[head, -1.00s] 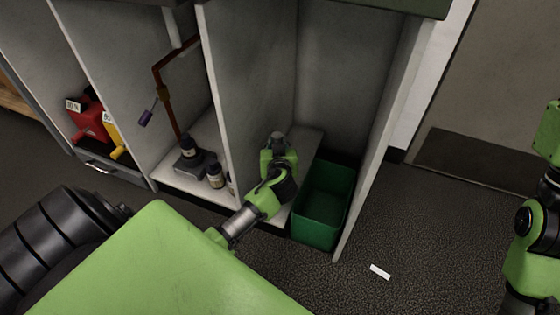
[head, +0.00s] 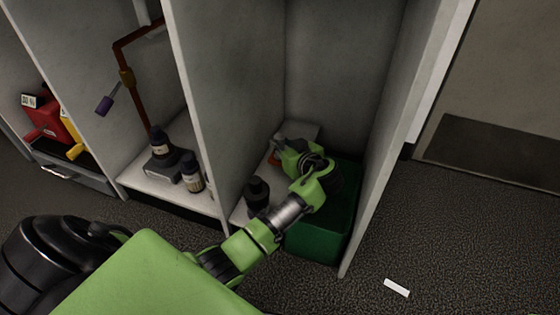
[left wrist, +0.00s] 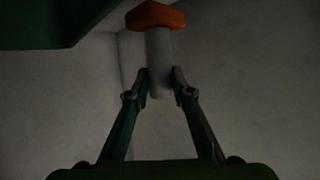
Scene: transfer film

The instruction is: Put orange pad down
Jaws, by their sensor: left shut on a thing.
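The orange pad (left wrist: 155,15) has a pale cylindrical grip (left wrist: 159,62). In the left wrist view, my left gripper (left wrist: 160,85) is shut on this grip, with one finger on each side and the orange part beyond the fingertips. In the head view, my left arm reaches into the right-hand cabinet bay, and its gripper (head: 280,146) is at the back, above the pale shelf and beside the green bin. Only a sliver of orange (head: 273,159) shows there; the arm hides the rest. I cannot tell whether the pad touches the shelf. My right gripper is not in view.
The green bin (head: 318,232) stands right of the pale shelf (head: 243,212). A dark bottle (head: 257,190) stands on that shelf, close to my arm. Upright panels bound the bay. A white strip (head: 396,288) lies on the floor.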

